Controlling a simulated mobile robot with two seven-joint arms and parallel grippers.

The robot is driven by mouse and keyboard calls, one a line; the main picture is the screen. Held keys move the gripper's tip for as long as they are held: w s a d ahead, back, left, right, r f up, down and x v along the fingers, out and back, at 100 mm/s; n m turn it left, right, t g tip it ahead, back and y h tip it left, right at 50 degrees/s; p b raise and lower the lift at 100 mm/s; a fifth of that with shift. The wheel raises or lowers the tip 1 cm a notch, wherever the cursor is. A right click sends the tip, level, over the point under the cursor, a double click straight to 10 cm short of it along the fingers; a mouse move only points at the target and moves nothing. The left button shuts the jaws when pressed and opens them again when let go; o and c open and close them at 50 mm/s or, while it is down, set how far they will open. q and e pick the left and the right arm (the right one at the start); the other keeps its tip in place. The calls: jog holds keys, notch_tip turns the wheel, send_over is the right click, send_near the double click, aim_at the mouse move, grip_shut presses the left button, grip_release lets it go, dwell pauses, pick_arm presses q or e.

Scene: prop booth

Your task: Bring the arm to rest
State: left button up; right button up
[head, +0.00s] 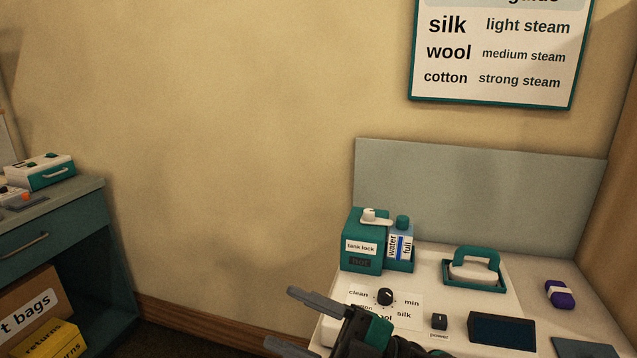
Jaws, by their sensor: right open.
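My right gripper (295,318) is at the bottom of the head view, in front of the left edge of the white steam station (465,335). Its two grey fingers point left, spread apart, with nothing between them. The gripper body and arm cover part of the dial panel's lower edge. My left gripper is not in view.
The station carries a teal tank-lock box (352,248), a water bottle (401,247), a dial (385,296), a power switch (439,321) and an iron (476,264) on its rest. A purple-banded item (560,294) lies right. A teal cabinet (60,225) stands left; between is open floor.

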jog(key=w+d+f+m+t+h, duration=0.2)
jog(key=d+f+m+t+h, duration=1.2)
jog(key=m, duration=0.5)
jog(key=s+d+f+m+g+h, duration=0.2)
jog(key=s+d+f+g+h, duration=0.1)
jog(key=s+f, duration=0.3)
jog(key=s+d+f+m+g+h, duration=0.2)
jog(key=s+d+f+g, duration=0.1)
jog(key=f, duration=0.7)
jog(key=s+g, duration=0.1)
jog(key=s, duration=0.1)
jog(key=shift+s+g+h, duration=0.4)
jog(key=shift+d+r, duration=0.1)
jog(key=shift+c, duration=0.4)
